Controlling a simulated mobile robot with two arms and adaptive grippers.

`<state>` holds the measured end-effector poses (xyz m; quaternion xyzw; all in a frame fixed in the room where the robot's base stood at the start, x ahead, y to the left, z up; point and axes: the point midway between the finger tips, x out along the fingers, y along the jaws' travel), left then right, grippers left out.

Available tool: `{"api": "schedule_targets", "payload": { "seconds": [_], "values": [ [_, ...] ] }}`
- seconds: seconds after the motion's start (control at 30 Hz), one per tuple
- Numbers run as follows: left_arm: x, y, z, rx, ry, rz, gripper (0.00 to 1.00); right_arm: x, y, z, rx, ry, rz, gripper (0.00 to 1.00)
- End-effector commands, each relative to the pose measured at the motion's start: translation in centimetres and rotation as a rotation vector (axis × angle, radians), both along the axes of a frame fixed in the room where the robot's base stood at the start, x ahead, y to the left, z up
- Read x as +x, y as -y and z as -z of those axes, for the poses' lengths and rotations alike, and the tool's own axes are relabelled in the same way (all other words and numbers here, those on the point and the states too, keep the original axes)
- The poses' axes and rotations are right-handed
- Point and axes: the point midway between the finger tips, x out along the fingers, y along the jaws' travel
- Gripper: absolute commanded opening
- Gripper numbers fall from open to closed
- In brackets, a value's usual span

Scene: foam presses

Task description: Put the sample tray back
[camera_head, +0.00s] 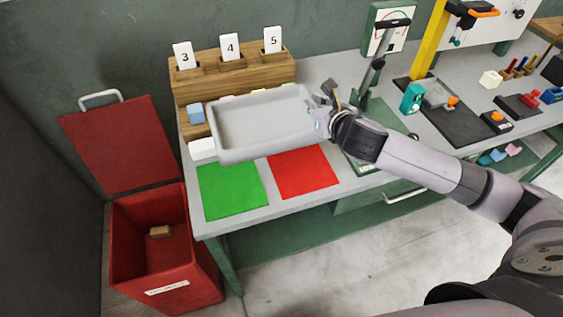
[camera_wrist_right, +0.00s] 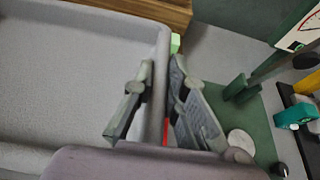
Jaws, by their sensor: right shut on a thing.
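The sample tray (camera_head: 262,125) is a pale grey, shallow, empty tray. In the head view it is held above the workbench, in front of the wooden number rack and partly over the green and red mats. My right gripper (camera_head: 328,117) is shut on the tray's right-hand rim. In the right wrist view the gripper (camera_wrist_right: 158,105) has one finger inside the tray (camera_wrist_right: 70,75) and one outside, with the rim between them. The tray hides part of the bench top and some small blocks behind it. My left gripper is not in view.
A wooden rack (camera_head: 230,63) holds cards 3, 4 and 5. A green mat (camera_head: 232,190) and a red mat (camera_head: 304,173) lie near the front edge. An open red bin (camera_head: 190,270) stands left. A blue block (camera_head: 196,113) and a press (camera_head: 372,75) flank the tray.

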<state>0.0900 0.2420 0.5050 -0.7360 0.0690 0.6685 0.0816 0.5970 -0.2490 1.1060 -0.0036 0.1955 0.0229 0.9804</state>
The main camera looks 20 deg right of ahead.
Motion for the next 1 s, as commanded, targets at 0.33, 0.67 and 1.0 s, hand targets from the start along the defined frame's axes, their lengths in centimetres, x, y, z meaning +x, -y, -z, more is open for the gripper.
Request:
{"api": "schedule_targets", "payload": {
  "seconds": [0.33,0.67,1.0],
  "values": [
    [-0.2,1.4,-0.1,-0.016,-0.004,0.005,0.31,-0.2,-0.1,9.4,0.001,-0.008,0.001,0.0],
    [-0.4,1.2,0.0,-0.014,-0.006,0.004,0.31,-0.1,-0.1,14.8,0.0,-0.001,0.0,0.0],
    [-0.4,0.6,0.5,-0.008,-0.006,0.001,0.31,-0.1,-0.2,19.0,0.001,-0.003,0.0,0.0]
  ]
}}
